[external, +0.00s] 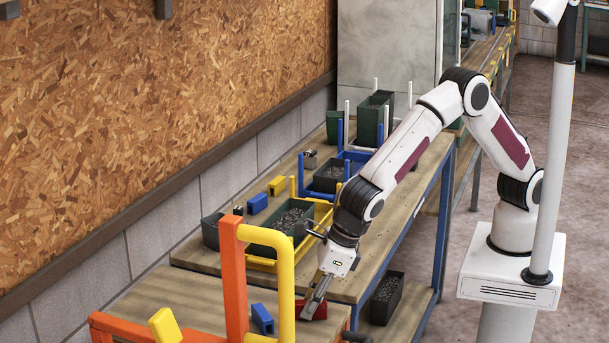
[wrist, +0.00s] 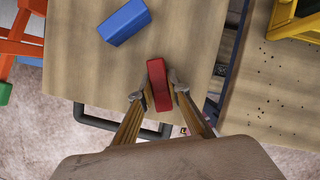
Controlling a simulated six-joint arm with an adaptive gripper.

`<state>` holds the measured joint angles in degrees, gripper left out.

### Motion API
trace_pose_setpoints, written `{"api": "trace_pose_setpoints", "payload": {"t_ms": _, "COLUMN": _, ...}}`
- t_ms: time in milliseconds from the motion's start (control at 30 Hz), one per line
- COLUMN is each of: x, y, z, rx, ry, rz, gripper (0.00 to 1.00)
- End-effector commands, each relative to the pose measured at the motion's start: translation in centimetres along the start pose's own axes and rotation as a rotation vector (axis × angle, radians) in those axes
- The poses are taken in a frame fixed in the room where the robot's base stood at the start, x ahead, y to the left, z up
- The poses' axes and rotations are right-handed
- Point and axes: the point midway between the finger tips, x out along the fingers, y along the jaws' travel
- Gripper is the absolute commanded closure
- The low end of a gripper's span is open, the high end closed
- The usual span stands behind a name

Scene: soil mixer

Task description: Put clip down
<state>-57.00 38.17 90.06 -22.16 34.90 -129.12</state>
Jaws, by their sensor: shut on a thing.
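The clip appears to be the red block (wrist: 158,86), which also shows in the external view (external: 312,309) low at the table's front end. My gripper (wrist: 160,88) has one finger on each side of the red block and is shut on it. In the external view my gripper (external: 316,296) points down at the near wooden table (external: 185,292). The block is over or on the table top, near its edge. I cannot tell whether its underside touches the wood.
A blue block (wrist: 124,22) lies on the table close by, also in the external view (external: 262,319). An orange and yellow frame (external: 235,280) stands beside it. A yellow rack with a dark soil bin (external: 278,229) stands on the table behind. Bare wood lies around the red block.

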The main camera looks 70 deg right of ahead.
Motion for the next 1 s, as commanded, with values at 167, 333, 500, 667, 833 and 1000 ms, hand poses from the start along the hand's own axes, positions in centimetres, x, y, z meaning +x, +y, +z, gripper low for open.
{"api": "trace_pose_setpoints", "payload": {"t_ms": 167, "x": -0.01, "y": 0.0, "z": 0.01, "rx": 0.0, "ry": 0.0, "rz": 0.0, "gripper": 0.96}}
{"api": "trace_pose_setpoints", "payload": {"t_ms": 333, "x": 0.25, "y": 0.0, "z": -0.11, "rx": 0.0, "ry": 0.0, "rz": 0.0, "gripper": 0.96}}
{"api": "trace_pose_setpoints", "payload": {"t_ms": 500, "x": 0.24, "y": 0.0, "z": -0.1, "rx": 0.0, "ry": 0.0, "rz": 0.0, "gripper": 0.67}}
{"api": "trace_pose_setpoints", "payload": {"t_ms": 667, "x": 0.24, "y": 0.0, "z": -0.1, "rx": 0.0, "ry": 0.0, "rz": 0.0, "gripper": 0.67}}
{"api": "trace_pose_setpoints", "payload": {"t_ms": 833, "x": 0.14, "y": 0.0, "z": -0.05, "rx": 0.0, "ry": 0.0, "rz": 0.0, "gripper": 0.67}}
{"api": "trace_pose_setpoints", "payload": {"t_ms": 1000, "x": -0.51, "y": 0.02, "z": 0.05, "rx": 0.0, "ry": -0.001, "rz": 0.001, "gripper": 0.67}}
